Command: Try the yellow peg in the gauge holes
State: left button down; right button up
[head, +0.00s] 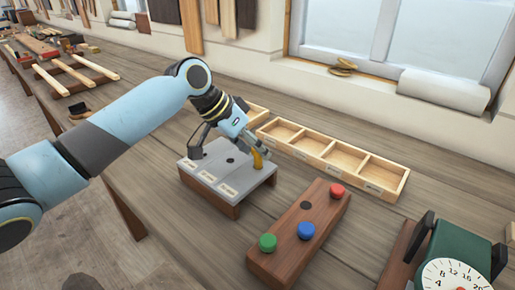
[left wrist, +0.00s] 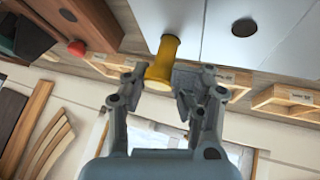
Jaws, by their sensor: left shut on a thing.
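The gauge (head: 246,181) is a grey-topped block on a wooden base, with dark holes and pale labels along its front. My left gripper (head: 253,149) is shut on the yellow peg (head: 257,160) over the gauge's right part. In the left wrist view the yellow peg (left wrist: 160,62) stands between the fingers (left wrist: 160,88), its far end at the gauge's pale top (left wrist: 262,45). I cannot tell whether its end is inside a hole. One open hole shows beside it. My right gripper is not in view.
A wooden rack (head: 285,250) holds green (head: 267,242), blue (head: 306,230) and red (head: 337,191) pegs and has one empty dark hole. A sectioned wooden tray (head: 385,180) lies behind. A green dial device (head: 455,245) stands at the right.

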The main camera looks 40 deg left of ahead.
pick_arm(q)
jog(key=shift+r+p, duration=1.75)
jog(key=shift+r, duration=0.1)
